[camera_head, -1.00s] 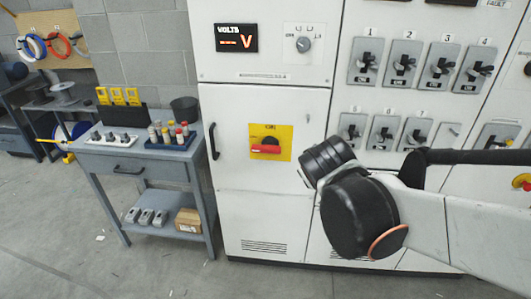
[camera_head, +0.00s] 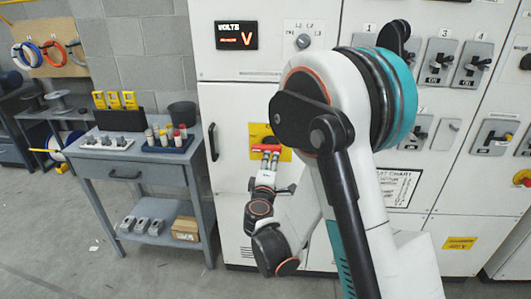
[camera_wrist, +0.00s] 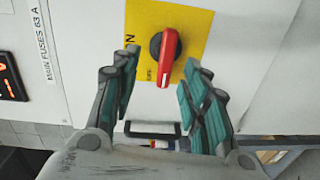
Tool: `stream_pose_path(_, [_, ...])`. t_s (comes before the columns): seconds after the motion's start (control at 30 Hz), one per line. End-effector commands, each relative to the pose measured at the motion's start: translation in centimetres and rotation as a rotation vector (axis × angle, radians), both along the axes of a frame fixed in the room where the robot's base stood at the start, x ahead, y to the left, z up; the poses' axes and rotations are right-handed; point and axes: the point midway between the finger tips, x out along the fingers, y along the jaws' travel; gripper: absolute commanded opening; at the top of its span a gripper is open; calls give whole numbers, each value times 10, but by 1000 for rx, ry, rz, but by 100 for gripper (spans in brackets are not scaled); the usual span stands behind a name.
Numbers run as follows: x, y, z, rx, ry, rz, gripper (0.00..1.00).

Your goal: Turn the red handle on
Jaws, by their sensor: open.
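The red handle (camera_wrist: 168,57) sits on a black round base on a yellow plate (camera_wrist: 190,25) on the white cabinet door. In the wrist view it lies just beyond and between my open fingers, which do not visibly touch it. In the head view the red handle (camera_head: 268,148) lies roughly horizontal and is partly covered by my gripper (camera_head: 266,160), which reaches up to it from below. The wrist view shows my gripper (camera_wrist: 165,85) open, one finger on each side, with nothing held.
The cabinet door has a black pull (camera_head: 213,142) at its left edge. A blue-grey workbench (camera_head: 135,172) with small parts stands left of the cabinet. Several grey switches (camera_head: 437,62) fill the panel to the right. The floor at the front left is clear.

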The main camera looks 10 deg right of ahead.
Motion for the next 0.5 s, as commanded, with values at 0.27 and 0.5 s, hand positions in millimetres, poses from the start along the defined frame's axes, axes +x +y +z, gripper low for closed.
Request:
stream_pose_path(0.27, [8,17,-25,-102,-26,42,42])
stream_pose_path(0.5, [32,8,-24,-103,-26,40,42])
